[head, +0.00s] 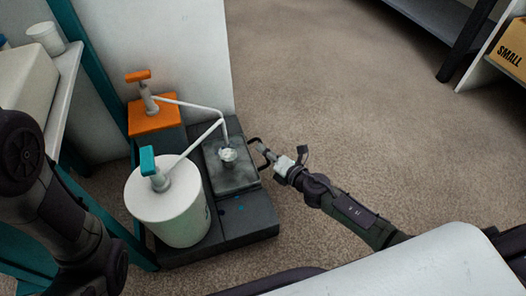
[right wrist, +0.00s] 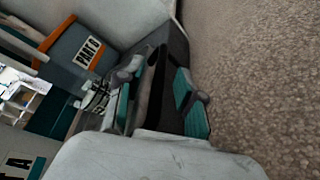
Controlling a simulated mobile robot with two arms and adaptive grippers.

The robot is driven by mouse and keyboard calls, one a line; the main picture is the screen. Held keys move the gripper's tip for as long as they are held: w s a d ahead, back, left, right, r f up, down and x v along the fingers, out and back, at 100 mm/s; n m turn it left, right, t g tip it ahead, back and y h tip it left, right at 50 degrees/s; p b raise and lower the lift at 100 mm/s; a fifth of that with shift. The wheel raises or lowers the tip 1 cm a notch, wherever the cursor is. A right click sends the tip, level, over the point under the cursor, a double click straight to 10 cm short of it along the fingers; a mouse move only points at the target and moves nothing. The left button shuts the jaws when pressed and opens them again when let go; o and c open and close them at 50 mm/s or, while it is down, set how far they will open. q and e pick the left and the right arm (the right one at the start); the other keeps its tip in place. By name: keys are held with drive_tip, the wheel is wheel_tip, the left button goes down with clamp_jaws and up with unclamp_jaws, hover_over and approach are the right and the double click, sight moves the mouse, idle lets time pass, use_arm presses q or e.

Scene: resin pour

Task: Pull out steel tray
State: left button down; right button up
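The steel tray (head: 221,181) is a dark grey shallow plate on the black base in the head view, with a small whitish cup (head: 229,155) on it. A dark loop handle (head: 254,140) sticks out from its right side. My right gripper (head: 283,152) is at this handle, with its fingers apart. In the right wrist view the gripper (right wrist: 158,98) shows two fingers with teal pads and a gap between them. A dark edge lies behind the gap; I cannot tell whether the handle is between the fingers. My left arm shows at the left, but its gripper is out of view.
A white bucket (head: 176,213) with a teal pump and an orange container (head: 154,117) with an orange pump stand left of the tray, spouts reaching over it. A white panel (head: 190,50) rises behind. Carpet (head: 340,90) to the right is clear. A box marked SMALL (head: 510,50) is far right.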

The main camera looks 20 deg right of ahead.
drive_tip(key=shift+x, duration=1.05)
clamp_jaws()
